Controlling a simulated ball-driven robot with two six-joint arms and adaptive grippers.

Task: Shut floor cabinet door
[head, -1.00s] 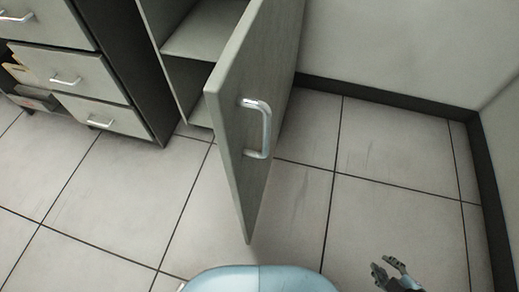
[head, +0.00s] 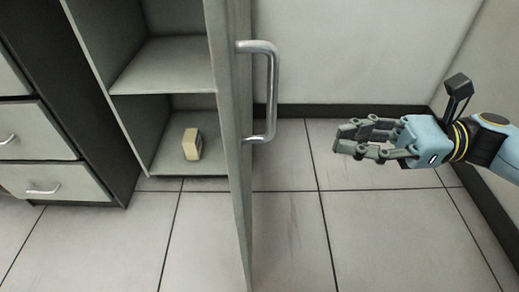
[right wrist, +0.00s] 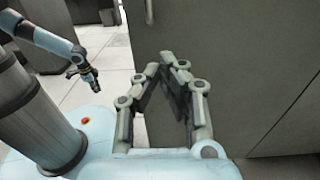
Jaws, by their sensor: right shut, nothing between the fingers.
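The cabinet door (head: 239,200) is grey and stands wide open, seen nearly edge-on in the head view. Its silver handle (head: 272,92) is on the right-hand face. The open floor cabinet (head: 150,62) shows its shelves to the left of the door. My right gripper (head: 338,141) is right of the door and handle, apart from them, with its fingers pointing left. It is shut and empty. In the right wrist view its fingertips (right wrist: 173,62) come together in front of a grey panel. My left gripper (right wrist: 90,76) hangs by my body in the right wrist view, too small to judge.
A small beige box (head: 192,144) sits on the cabinet's lower shelf. A drawer unit (head: 40,145) with silver handles stands at the left. A wall with a dark baseboard (head: 375,110) runs behind the gripper. The tiled floor (head: 290,240) in front is clear.

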